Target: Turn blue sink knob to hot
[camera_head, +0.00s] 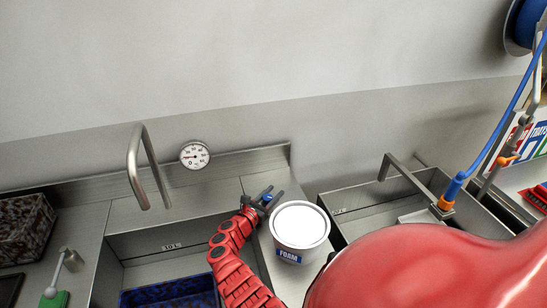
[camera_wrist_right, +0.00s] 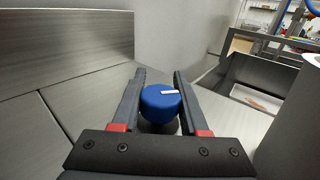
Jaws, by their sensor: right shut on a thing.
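The blue sink knob (camera_wrist_right: 160,104) stands between the two dark fingers of my right gripper (camera_wrist_right: 160,90) in the right wrist view. It is round with a white pointer mark on top, and the mark points to the right in that view. The fingers close on its sides. In the head view my right gripper (camera_head: 264,197) is at the back ledge of the left sink, with only a small part of the blue knob (camera_head: 267,198) showing between its fingers. My left gripper is not in view.
A white tub labelled FOAM (camera_head: 300,232) stands just right of my right gripper. The left sink (camera_head: 150,245) holds a blue crate (camera_head: 170,292), with a faucet (camera_head: 146,165) and round gauge (camera_head: 194,155) behind. A second sink (camera_head: 365,205) lies to the right.

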